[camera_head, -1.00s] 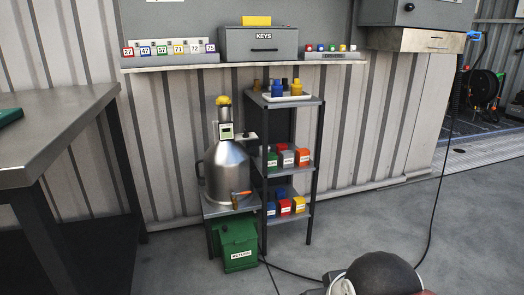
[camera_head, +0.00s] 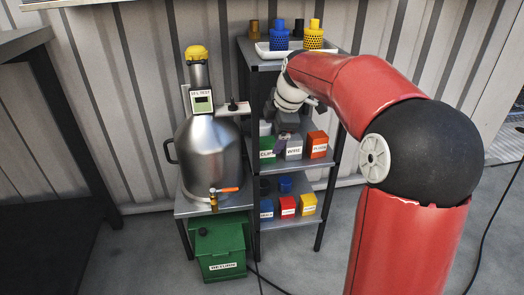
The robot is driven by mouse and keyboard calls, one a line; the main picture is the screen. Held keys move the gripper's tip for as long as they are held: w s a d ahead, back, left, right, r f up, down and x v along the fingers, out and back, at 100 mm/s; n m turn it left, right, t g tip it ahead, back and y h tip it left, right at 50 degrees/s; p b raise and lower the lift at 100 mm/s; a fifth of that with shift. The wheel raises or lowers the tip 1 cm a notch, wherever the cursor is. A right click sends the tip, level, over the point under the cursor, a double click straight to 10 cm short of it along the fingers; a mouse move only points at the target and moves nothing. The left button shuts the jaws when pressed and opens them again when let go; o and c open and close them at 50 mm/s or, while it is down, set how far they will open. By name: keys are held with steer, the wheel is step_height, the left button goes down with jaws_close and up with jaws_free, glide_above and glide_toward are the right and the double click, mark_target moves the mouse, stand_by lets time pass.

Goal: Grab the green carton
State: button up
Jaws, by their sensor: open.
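The green carton (camera_head: 267,155) with a white label stands at the left end of the shelf rack's middle shelf. Its upper part is partly hidden by my gripper. My gripper (camera_head: 280,143) hangs from my red arm at the front of this shelf, close to the green carton and the grey carton (camera_head: 293,152) beside it. The jaws are open, and I see nothing held in them. The fingertips are small and partly hidden, so I cannot tell whether they touch the carton.
An orange carton (camera_head: 317,145) stands right of the grey one. Red (camera_head: 287,206), blue and yellow cartons fill the lower shelf. A metal can (camera_head: 208,150) stands left, above a green return box (camera_head: 222,245).

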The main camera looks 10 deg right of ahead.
mark_target(270, 142)
steer(key=w+f, duration=0.2)
steer(key=f, duration=0.1)
steer(key=w+f+n+b, duration=0.1)
steer(key=w+f, duration=0.1)
steer(key=f, duration=0.1)
steer(key=w+f+n, duration=0.1)
steer(key=w+f, duration=0.1)
steer(key=f, duration=0.1)
steer(key=shift+a+y+b, duration=0.25)
steer(key=shift+y+b, duration=0.05)
steer(key=shift+b, duration=0.05)
steer(key=shift+c, duration=0.3)
steer(key=c, duration=1.7)
steer(key=shift+r, duration=0.1)
steer(key=shift+c, duration=0.2)
